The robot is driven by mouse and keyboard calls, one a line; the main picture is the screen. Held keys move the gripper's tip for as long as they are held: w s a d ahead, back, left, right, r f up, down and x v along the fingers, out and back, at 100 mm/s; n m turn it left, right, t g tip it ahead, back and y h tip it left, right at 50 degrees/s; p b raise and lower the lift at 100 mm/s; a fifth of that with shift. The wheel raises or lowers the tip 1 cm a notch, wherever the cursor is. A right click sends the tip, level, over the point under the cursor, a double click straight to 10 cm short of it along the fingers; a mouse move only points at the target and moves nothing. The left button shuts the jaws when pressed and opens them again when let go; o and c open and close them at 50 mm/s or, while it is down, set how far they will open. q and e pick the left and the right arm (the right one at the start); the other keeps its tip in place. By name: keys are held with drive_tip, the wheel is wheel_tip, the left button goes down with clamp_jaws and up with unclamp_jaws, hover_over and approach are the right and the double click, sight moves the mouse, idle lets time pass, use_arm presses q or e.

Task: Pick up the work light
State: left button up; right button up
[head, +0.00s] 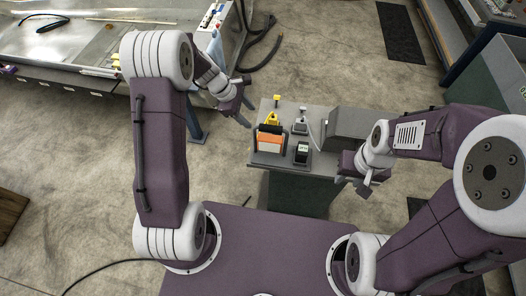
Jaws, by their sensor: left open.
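A small grey-topped stand (262,161) in front of me holds several items. One is a black-framed item with an orange face (270,142); another is a small dark item with a pale face (302,153). I cannot tell for sure which one is the work light. My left gripper (248,112) is open and empty, just left of the stand's back left corner, apart from the items. My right gripper (350,187) is at the stand's front right edge, pointing toward me. Its jaws are too small to read.
A yellow item (272,118), a grey-white item (300,127) and a large grey box (350,128) also stand on the top, close together. A long workbench (80,45) is at the back left. A dark hose (262,58) lies on the floor.

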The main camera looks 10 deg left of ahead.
sight(262, 125)
use_arm(q)
drive_tip(key=x, duration=0.6)
drive_tip(key=shift+d+f, duration=0.1)
drive_tip(key=shift+d, duration=0.1)
drive_tip(key=shift+w+f, duration=0.3)
drive_tip(key=shift+f, duration=0.05)
drive_tip(key=x, duration=0.4)
drive_tip(key=shift+d+f, duration=0.15)
drive_tip(key=shift+d, duration=0.1)
drive_tip(key=shift+w+f, duration=0.25)
drive_tip(key=shift+s+r, duration=0.1)
clamp_jaws()
drive_tip(key=shift+r, duration=0.1)
